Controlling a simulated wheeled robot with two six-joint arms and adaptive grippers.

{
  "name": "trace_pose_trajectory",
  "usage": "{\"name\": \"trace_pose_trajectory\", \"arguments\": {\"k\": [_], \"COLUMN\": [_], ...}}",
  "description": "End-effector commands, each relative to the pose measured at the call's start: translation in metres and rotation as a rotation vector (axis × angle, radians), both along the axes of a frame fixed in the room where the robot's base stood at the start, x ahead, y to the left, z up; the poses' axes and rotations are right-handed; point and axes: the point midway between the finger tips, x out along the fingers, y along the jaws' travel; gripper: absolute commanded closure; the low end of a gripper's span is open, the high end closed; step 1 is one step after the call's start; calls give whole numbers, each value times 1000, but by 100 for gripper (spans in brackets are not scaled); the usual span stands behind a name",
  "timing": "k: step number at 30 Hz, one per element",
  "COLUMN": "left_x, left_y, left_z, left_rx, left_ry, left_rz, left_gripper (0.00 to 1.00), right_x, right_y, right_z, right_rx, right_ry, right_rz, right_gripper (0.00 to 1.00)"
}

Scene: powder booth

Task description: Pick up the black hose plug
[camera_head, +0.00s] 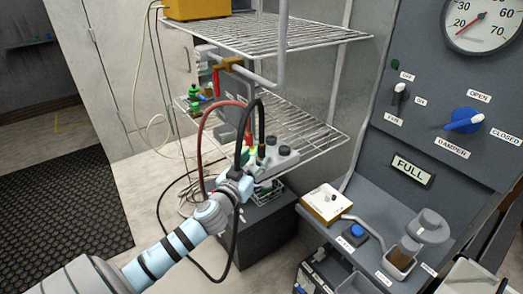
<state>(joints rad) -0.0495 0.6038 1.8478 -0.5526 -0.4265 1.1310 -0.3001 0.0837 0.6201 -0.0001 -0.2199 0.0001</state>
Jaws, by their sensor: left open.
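The black hose (240,140) arches up and over. Its far end comes down at the grey fitting with round knobs (284,152) on the wire rack. The black hose plug (261,151) appears to be at this end, small and partly hidden; I cannot tell exactly how it is seated. My left gripper (256,172) is open just below and in front of the plug, close to it. Contact cannot be told. A red hose (203,140) arches beside the black one. My right gripper is not in view.
Wire shelves (270,38) stand above and behind the gripper, with a yellow box (196,8) on top. A dark cabinet (262,235) stands below.

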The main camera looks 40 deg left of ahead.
Motion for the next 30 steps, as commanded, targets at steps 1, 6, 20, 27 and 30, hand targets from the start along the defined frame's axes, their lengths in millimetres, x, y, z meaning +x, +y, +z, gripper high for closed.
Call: {"name": "trace_pose_trajectory", "arguments": {"k": [1, 6, 20, 27, 30], "left_x": [6, 38, 51, 51, 51], "left_y": [2, 8, 11, 11, 11], "left_z": [2, 7, 3, 3, 3], "left_rx": [-2, -3, 0, 0, 0], "left_ry": [0, -1, 2, 2, 2], "left_rz": [1, 2, -1, -1, -1], "left_gripper": [57, 57, 83, 100, 100], "right_x": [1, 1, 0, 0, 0], "right_y": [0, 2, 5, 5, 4], "right_z": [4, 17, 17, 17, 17], "right_rx": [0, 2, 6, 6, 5], "right_ry": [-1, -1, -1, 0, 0], "right_rz": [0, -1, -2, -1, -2], "right_gripper": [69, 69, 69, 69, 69]}}
